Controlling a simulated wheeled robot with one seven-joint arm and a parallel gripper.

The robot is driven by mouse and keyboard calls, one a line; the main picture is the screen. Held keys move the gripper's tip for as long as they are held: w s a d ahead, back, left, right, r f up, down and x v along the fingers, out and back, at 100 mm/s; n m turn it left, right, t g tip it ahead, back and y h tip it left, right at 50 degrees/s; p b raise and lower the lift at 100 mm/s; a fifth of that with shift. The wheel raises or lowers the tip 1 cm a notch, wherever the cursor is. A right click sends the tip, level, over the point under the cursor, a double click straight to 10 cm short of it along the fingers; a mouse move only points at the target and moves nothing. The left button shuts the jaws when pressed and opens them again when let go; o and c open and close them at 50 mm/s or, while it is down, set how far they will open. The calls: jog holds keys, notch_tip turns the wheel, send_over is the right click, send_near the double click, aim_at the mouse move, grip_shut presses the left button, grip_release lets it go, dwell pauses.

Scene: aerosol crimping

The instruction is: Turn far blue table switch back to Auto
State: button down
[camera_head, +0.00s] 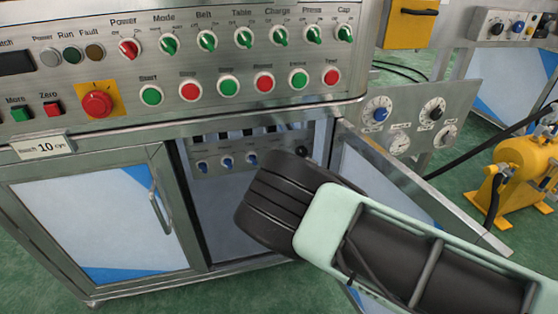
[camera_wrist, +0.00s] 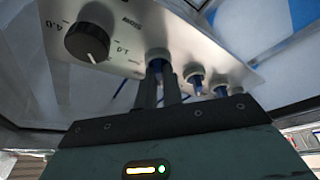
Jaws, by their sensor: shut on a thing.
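A small control panel (camera_head: 235,150) with several blue switches sits inside the open cabinet, behind its doorway. In the wrist view my gripper (camera_wrist: 160,72) has both dark fingers closed around the blue switch (camera_wrist: 157,66) beside the black dial (camera_wrist: 88,42). Two more blue switches (camera_wrist: 194,79) (camera_wrist: 220,91) stand free to its right in that view. In the head view my wrist and arm cover part of the cabinet opening, and my fingertips are hidden. The switch labels are too small to read, so I cannot tell the held switch's setting.
The open cabinet door (camera_head: 380,180) stands close to the right of my arm. A metal plate with dials (camera_head: 410,120) is behind it. The main console (camera_head: 180,60) overhangs the opening, and a closed door (camera_head: 100,215) is at left. A yellow machine (camera_head: 520,170) stands at far right.

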jog(key=shift+f, duration=0.1)
jog(key=c, duration=1.5)
grip_release()
jog(key=shift+c, duration=0.2)
jog(key=shift+s, duration=0.1)
jog(key=p+v, duration=0.4)
jog(key=v, duration=1.3)
jog(key=shift+s, duration=0.1)
